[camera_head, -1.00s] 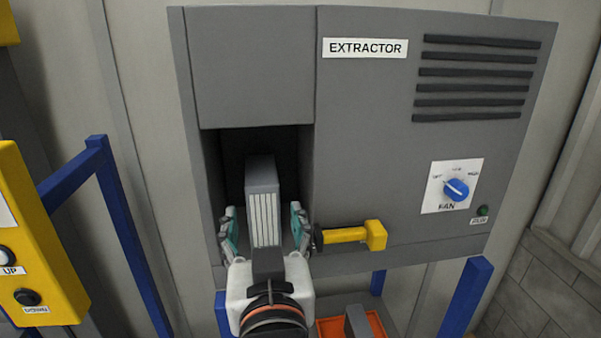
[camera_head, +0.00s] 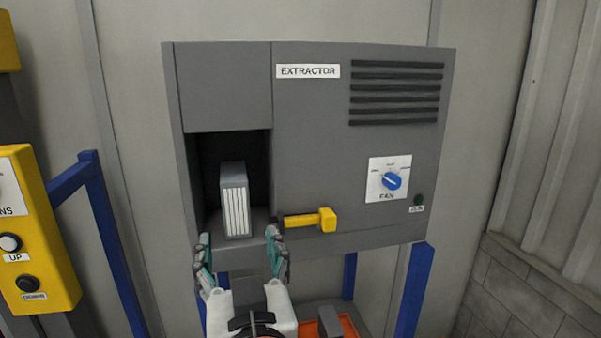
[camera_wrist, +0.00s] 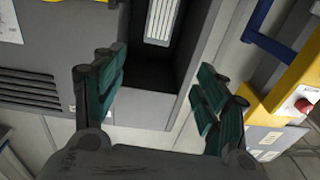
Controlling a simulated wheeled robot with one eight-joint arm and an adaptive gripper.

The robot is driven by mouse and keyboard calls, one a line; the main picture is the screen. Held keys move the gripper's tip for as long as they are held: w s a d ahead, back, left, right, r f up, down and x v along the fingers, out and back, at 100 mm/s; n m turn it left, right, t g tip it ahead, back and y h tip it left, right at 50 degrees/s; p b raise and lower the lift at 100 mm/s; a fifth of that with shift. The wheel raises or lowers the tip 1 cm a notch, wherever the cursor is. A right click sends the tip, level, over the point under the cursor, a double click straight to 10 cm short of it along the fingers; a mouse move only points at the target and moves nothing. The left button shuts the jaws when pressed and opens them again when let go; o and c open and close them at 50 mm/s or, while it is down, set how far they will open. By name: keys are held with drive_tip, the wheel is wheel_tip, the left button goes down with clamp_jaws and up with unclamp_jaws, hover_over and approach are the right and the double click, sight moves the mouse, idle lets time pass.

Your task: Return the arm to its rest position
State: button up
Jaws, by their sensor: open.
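My gripper (camera_head: 241,262) is open and empty, just in front of and below the opening of the grey extractor box (camera_head: 310,170). A grey filter cartridge (camera_head: 235,205) with a white pleated front stands in the open bay, apart from my fingers. In the wrist view my gripper (camera_wrist: 156,95) shows its teal finger pads spread wide with nothing between them. The cartridge (camera_wrist: 163,20) is beyond them at the top of that view.
A yellow handle (camera_head: 308,220) sticks out right of the bay. A blue fan knob (camera_head: 391,181) is on the panel. A yellow control box (camera_head: 40,235) stands at left by a blue frame (camera_head: 110,220). An orange tray (camera_head: 348,326) is below the extractor.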

drive_tip(key=w+d+f+n+g+y+b, duration=0.1)
drive_tip(key=d+f+g+b, duration=0.3)
drive_tip(key=f+b, duration=1)
drive_tip(key=w+d+f+n+g+y+b, duration=0.15)
drive_tip(key=d+f+b, duration=0.65)
drive_tip(key=f, duration=1)
drive_tip(key=s+d+f+m+g+h+b, duration=0.2)
drive_tip(key=s+d+f+h+b, duration=0.1)
drive_tip(key=d+f, duration=0.5)
drive_tip(key=s+d+f+m+g+h+b, duration=0.3)
drive_tip(key=d+f+b, duration=0.5)
drive_tip(key=f, duration=0.4)
drive_tip(key=shift+s+d+f+h, duration=0.25)
drive_tip(key=shift+f+h, duration=0.1)
drive_tip(key=shift+h, duration=0.5)
drive_tip(key=shift+w, duration=0.1)
drive_tip(key=shift+c, duration=0.5)
